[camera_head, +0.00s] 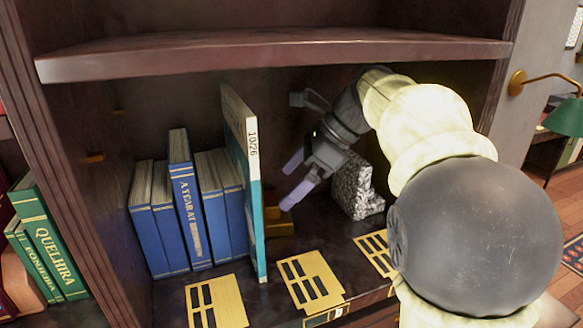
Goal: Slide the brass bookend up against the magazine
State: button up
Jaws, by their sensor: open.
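The magazine (243,180) stands upright on the shelf, tall and thin, with a pale upper spine marked 10/26 and a teal lower part. The brass bookend (281,228) appears as a low gold-coloured piece just right of the magazine, partly hidden behind it. I cannot tell whether the two touch. My gripper (289,184) is open, with its two purple fingers pointing left toward the magazine's right side. The lower finger is above the brass piece in the picture. Nothing shows between the fingers.
Several blue books (185,205) stand left of the magazine. A speckled grey stone block (356,190) stands right of my gripper. Flat yellow slotted pieces (309,281) lie along the shelf's front. An upper shelf board (270,52) overhangs my arm.

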aim_at(274, 198)
jog(key=shift+s+r, duration=0.1)
dwell(0.3)
jog(key=x, duration=0.7)
jog(key=shift+d, duration=0.1)
jog(key=shift+a+f, duration=0.25)
jog(key=shift+c, duration=0.9)
jog(key=c, duration=1.4)
